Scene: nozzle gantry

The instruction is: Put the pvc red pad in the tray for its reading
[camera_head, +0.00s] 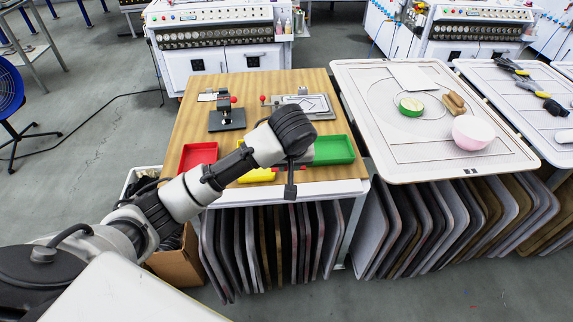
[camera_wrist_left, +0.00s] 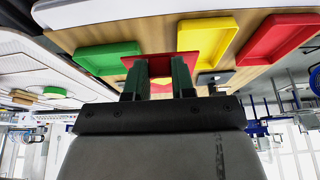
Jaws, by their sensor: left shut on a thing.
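My left gripper (camera_head: 290,185) hangs over the front edge of the wooden table. In the left wrist view the gripper's (camera_wrist_left: 158,72) two dark fingers are shut on a flat red pad (camera_wrist_left: 189,60). The red tray (camera_head: 198,156) is at the table's front left; it also shows at the right of the wrist view (camera_wrist_left: 278,38). The yellow tray (camera_head: 257,175) is in the middle, partly hidden by my arm. The green tray (camera_head: 334,150) is at the front right. My right gripper is not in view.
A black stand with a red knob (camera_head: 227,118) and a grey plate device (camera_head: 305,104) stand behind the trays. A pale table (camera_head: 440,150) on the right holds a green-rimmed bowl (camera_head: 411,106) and a pink bowl (camera_head: 474,133). Boards (camera_head: 268,240) stand upright under the wooden table.

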